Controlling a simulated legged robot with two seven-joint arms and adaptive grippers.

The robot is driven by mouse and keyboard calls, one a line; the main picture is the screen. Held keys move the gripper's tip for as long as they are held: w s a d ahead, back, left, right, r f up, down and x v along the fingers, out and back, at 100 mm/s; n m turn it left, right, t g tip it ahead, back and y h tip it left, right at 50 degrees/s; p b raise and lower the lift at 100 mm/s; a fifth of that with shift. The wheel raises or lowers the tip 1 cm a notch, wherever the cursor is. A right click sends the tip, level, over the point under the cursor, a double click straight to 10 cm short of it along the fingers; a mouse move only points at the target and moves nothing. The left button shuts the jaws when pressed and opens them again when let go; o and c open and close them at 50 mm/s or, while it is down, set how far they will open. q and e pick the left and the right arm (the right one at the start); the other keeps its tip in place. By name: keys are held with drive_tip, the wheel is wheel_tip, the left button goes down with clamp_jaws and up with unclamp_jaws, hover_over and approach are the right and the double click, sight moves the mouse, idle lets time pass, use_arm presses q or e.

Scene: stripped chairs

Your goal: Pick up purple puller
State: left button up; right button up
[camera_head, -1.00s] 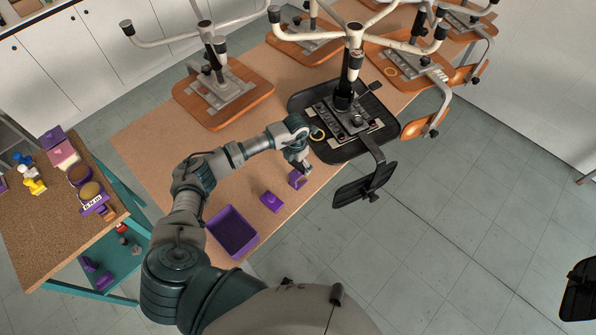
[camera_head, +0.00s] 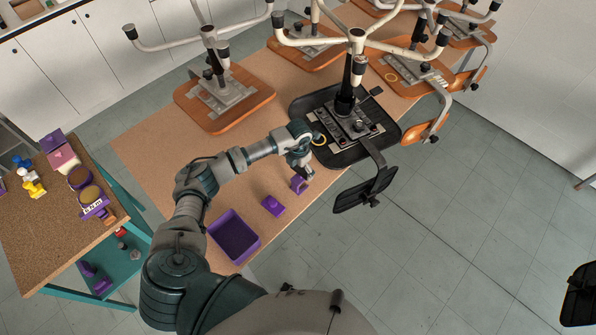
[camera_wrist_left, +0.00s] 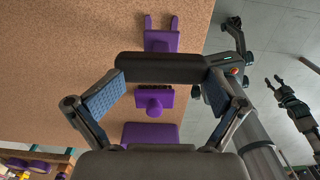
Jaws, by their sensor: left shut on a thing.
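The purple puller (camera_head: 298,186), a small piece with two prongs, is at the tip of my left gripper (camera_head: 305,175), near the front edge of the wooden table. The fingers partly cover it in the head view. In the left wrist view the puller (camera_wrist_left: 160,40) shows beyond the dark bar of the gripper, its prongs pointing up. My left gripper is shut on it, at or close to the tabletop; I cannot tell whether it touches the table.
A knobbed purple piece (camera_head: 273,205) and an open purple box (camera_head: 234,237) lie left of the puller. A black upturned chair (camera_head: 345,125) stands close on the right, with more chairs behind. A side table (camera_head: 60,235) with small objects is at left.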

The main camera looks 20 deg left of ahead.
use_arm(q)
drive_tip(key=shift+s+d+f, duration=0.15)
drive_tip(key=shift+s+f, duration=0.2)
clamp_jaws()
drive_tip(key=shift+w+r+b, duration=0.2)
drive_tip(key=shift+r, duration=0.35)
drive_tip(key=shift+w+r+b, duration=0.15)
drive_tip(key=shift+r, duration=0.35)
drive_tip(key=s+a+r+b, duration=0.2)
drive_tip(key=s+a, duration=0.9)
drive_tip(key=a, duration=0.1)
drive_tip(key=shift+b, duration=0.35)
use_arm(e)
wheel_tip(320, 180, down, 4)
drive_tip(key=shift+a+r, duration=0.1)
drive_tip(key=shift+r, duration=0.05)
use_arm(q)
drive_tip(key=o, duration=1)
unclamp_jaws()
drive_tip(key=shift+o, duration=0.2)
drive_tip(key=shift+r, duration=0.15)
